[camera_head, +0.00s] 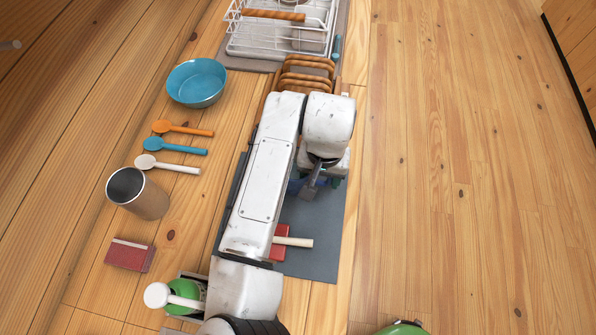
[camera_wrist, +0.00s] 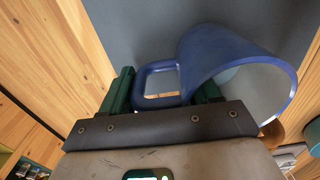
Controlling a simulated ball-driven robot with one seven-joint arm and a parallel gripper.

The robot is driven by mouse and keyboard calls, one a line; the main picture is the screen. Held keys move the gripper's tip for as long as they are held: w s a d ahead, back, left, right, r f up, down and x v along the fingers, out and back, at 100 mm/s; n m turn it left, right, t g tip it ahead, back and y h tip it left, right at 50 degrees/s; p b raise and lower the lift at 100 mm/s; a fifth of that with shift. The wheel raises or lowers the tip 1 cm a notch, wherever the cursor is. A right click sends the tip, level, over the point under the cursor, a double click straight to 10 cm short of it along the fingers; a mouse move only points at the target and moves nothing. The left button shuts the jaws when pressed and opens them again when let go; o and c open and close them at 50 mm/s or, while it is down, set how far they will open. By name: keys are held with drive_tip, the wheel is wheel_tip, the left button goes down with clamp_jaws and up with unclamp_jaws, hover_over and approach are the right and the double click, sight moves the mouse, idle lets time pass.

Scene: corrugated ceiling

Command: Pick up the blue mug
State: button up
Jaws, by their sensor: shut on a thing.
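The blue mug (camera_wrist: 225,65) lies on its side in the wrist view, its open rim facing the lower right. Its square handle is between the green fingers of my gripper (camera_wrist: 164,88), which is shut on it. In the head view my gripper (camera_head: 318,187) is over the dark grey mat (camera_head: 315,230). There the mug (camera_head: 294,187) is mostly hidden by my arm, with only a small blue part showing. I cannot tell whether the mug touches the mat.
A red-headed tool (camera_head: 280,243) lies on the mat. A wooden rack (camera_head: 306,74) and white dish rack (camera_head: 275,38) are behind.

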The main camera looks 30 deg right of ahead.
drive_tip(key=c, duration=0.4)
drive_tip(key=shift+d, duration=0.1)
drive_tip(key=shift+c, duration=0.3)
drive_tip(key=shift+r, duration=0.15)
